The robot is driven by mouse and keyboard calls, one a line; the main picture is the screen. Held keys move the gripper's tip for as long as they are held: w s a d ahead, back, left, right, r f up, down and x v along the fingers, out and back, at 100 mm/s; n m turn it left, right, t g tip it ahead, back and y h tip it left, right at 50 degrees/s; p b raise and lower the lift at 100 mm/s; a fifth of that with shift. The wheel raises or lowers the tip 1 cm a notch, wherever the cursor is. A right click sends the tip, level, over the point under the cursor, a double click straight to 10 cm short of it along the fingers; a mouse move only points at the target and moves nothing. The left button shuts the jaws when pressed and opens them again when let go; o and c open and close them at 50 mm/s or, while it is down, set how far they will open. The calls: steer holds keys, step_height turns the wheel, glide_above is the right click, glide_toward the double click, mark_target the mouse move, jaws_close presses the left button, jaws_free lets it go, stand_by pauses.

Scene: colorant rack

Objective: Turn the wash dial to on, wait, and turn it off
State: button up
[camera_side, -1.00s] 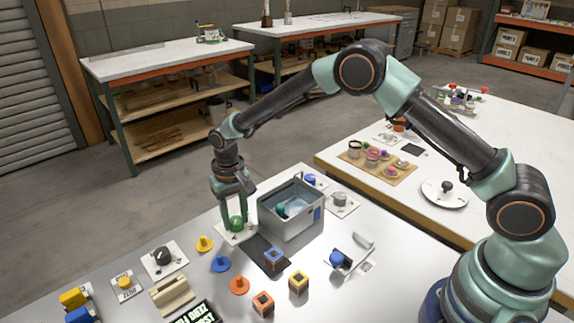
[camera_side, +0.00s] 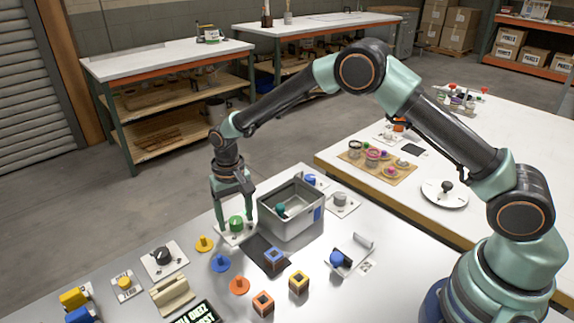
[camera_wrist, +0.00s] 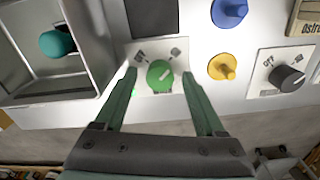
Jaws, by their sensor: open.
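The green dial (camera_side: 236,224) sits on a white plate at the left of the grey bin. In the wrist view the green dial (camera_wrist: 160,74) has a pale pointer line slanting to the upper right, and small dark marks stand on its plate (camera_wrist: 143,48) at upper left and upper right. My gripper (camera_side: 233,220) is directly over the dial, its fingers pointing down. In the wrist view my gripper (camera_wrist: 158,73) is open, with one finger on each side of the dial and a gap between each finger and the dial.
The grey bin (camera_side: 291,222) holds a teal ball (camera_wrist: 57,44). A black dial (camera_wrist: 287,78) stands on a white plate at right. Yellow (camera_wrist: 222,66) and blue (camera_wrist: 229,12) pegs stand close by. A dark mat (camera_side: 262,250) lies in front of the bin.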

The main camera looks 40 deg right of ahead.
mark_target(237, 220)
step_height(237, 220, up, 12)
stand_by(0.5)
steer(key=s+d+r+n+t, duration=0.1)
steer(key=s+d+r+t, duration=0.2)
steer(key=s+d+r, duration=0.75)
steer(key=s+d+r+n+t, duration=0.1)
steer(key=s+d, duration=0.3)
steer(key=s, duration=0.6)
steer(key=shift+s+d+t, duration=0.2)
steer(key=shift+d+t, duration=0.2)
steer(key=shift+t, duration=0.4)
